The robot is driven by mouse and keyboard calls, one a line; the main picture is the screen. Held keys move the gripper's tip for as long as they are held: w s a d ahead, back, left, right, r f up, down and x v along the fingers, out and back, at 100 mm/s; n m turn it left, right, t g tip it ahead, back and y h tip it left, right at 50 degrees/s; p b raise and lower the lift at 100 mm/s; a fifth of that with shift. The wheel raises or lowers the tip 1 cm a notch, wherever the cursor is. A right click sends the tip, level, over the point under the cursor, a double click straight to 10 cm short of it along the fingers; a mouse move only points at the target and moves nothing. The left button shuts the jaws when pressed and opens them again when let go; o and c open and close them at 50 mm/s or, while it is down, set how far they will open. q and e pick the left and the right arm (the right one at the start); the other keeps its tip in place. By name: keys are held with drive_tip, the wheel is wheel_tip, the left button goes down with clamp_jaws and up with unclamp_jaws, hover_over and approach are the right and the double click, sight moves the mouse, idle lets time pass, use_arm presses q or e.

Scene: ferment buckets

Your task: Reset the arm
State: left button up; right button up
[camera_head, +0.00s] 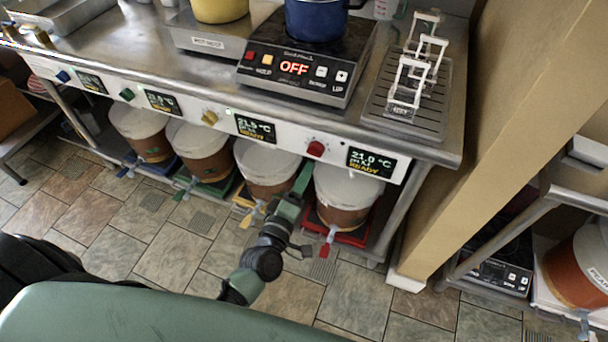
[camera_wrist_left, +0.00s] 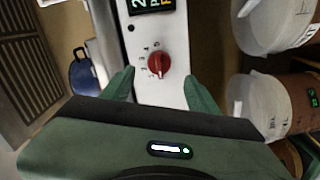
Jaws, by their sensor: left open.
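My left arm (camera_head: 266,262) reaches from the bottom of the head view up to the bench front. My left gripper (camera_head: 302,178) is close to the red knob (camera_head: 316,148) on the white control panel (camera_head: 210,112). In the left wrist view, my left gripper (camera_wrist_left: 160,88) is open, with one green finger on each side below the red knob (camera_wrist_left: 158,63). Nothing is seen held between the fingers. I cannot tell whether a finger touches the panel. My right gripper is not in view.
Several white-lidded buckets (camera_head: 349,185) stand on the shelf under the bench. An induction cooker (camera_head: 305,68) reading OFF carries a blue pot (camera_head: 316,20). A tan post (camera_head: 500,130) stands to the right. The tiled floor (camera_head: 160,240) is open in front.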

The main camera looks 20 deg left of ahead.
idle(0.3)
use_arm(q)
drive_tip(key=s+f+m+g, duration=0.3)
drive_tip(key=s+f, duration=0.2)
drive_tip(key=f, duration=0.5)
drive_tip(key=s+f+m+g+h, duration=0.1)
drive_tip(key=s+f+m+g, duration=0.3)
drive_tip(key=f, duration=0.6)
drive_tip(key=s+f+m+g, duration=0.25)
drive_tip(key=s+f, duration=0.35)
drive_tip(key=f, duration=0.4)
drive_tip(key=s+a+f+m+g, duration=0.2)
drive_tip(key=s+f, duration=0.2)
drive_tip(key=s, duration=0.5)
drive_tip(key=s+a+f+m+g+y, duration=0.1)
drive_tip(key=s+a+f+m+g, duration=0.1)
drive_tip(key=s+f, duration=0.3)
drive_tip(key=s+a+f+m+g, duration=0.2)
drive_tip(key=s+f, duration=0.3)
drive_tip(key=s, duration=0.9)
drive_tip(key=shift+a+m+g+y, duration=0.2)
drive_tip(key=shift+m+g+y, duration=0.1)
drive_tip(key=shift+m+g, duration=0.35)
